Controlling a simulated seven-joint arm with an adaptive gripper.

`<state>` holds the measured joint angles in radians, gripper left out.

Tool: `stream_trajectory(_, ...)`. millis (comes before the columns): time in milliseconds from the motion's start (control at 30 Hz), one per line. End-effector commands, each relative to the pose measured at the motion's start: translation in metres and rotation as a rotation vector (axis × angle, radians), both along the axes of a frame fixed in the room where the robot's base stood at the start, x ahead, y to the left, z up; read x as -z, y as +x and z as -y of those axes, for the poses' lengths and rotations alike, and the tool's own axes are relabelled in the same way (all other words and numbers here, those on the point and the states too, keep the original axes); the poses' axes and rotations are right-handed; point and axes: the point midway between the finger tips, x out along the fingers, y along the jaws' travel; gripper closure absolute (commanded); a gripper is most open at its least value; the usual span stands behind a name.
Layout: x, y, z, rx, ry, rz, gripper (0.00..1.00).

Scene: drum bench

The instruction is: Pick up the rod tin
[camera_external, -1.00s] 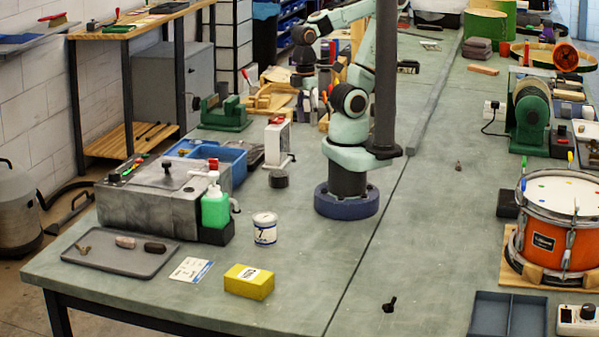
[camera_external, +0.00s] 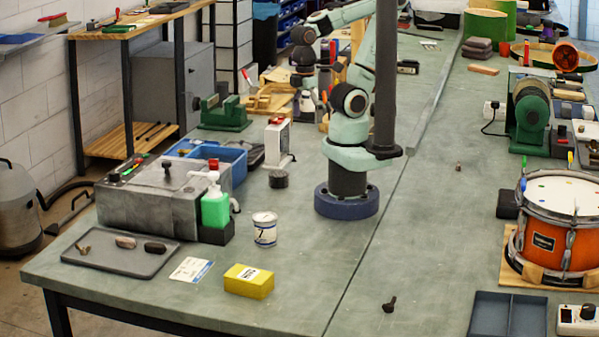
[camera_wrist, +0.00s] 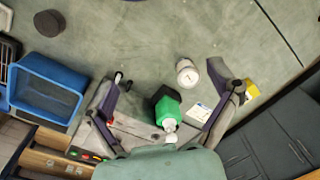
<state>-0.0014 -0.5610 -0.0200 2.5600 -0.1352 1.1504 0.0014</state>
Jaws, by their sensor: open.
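The tin (camera_external: 265,229), a small white can with a dark blue label, stands upright on the bench in front of the robot's base. It shows in the wrist view (camera_wrist: 187,75) as a pale round can, between the lines of the two fingers and closer to the right one. My gripper (camera_wrist: 170,76) is open with nothing between its fingers.
A green bottle (camera_external: 215,206) and a grey metal box (camera_external: 165,195) stand left of the tin. A yellow box (camera_external: 248,281), a white card (camera_external: 192,270) and a grey tray (camera_external: 120,258) lie in front. A dark round puck (camera_external: 278,180) is behind. Bench right of the tin is clear.

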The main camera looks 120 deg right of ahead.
Motion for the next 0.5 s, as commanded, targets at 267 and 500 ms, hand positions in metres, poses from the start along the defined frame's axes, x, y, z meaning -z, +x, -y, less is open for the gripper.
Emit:
stream_trajectory(267,-0.003,0.024,-0.001,0.141,0.013,0.108,0.12)
stream_trajectory(500,0.004,0.12,-0.007,0.438,0.069,0.291,0.12)
